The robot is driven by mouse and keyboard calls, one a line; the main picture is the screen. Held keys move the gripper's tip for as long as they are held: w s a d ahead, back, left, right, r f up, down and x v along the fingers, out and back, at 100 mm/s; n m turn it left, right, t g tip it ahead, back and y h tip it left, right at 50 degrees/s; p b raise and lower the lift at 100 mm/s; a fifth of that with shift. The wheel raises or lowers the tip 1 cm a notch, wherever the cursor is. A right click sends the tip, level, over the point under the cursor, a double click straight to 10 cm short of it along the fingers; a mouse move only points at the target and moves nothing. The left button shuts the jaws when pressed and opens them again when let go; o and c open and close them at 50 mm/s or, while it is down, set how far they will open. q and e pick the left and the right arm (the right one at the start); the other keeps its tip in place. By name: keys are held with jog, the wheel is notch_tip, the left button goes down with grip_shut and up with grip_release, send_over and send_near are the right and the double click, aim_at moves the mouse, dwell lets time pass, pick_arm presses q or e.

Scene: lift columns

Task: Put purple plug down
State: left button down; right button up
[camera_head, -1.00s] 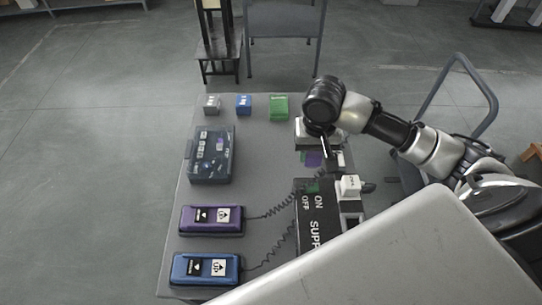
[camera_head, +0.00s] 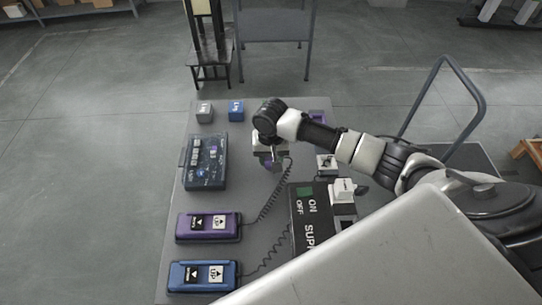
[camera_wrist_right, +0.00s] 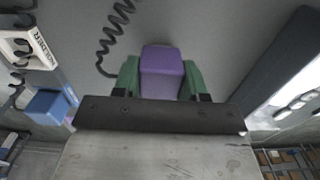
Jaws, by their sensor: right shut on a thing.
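My right gripper (camera_head: 270,158) is over the middle of the grey table in the head view, left of the black ON/OFF box. In the right wrist view its two green fingers are shut on the purple plug (camera_wrist_right: 161,70), one on each side. In the head view the plug is mostly hidden under the gripper. A dark coiled cord (camera_head: 270,192) runs from the purple control box (camera_head: 208,228) up toward the gripper. I cannot tell whether the plug touches the table. My left gripper is not in view.
A blue control box (camera_head: 203,275) lies at the front left, and a dark clear-lidded case (camera_head: 205,163) behind the purple one. The black ON/OFF box (camera_head: 302,218) and a white socket (camera_head: 326,164) are to the right.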

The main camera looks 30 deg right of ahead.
jog(key=shift+f, duration=0.2)
jog(key=o, duration=0.9)
notch_tip(320, 180, up, 12)
jog(key=shift+r+b, duration=0.1)
jog(key=shift+b, duration=0.2)
dwell(0.3)
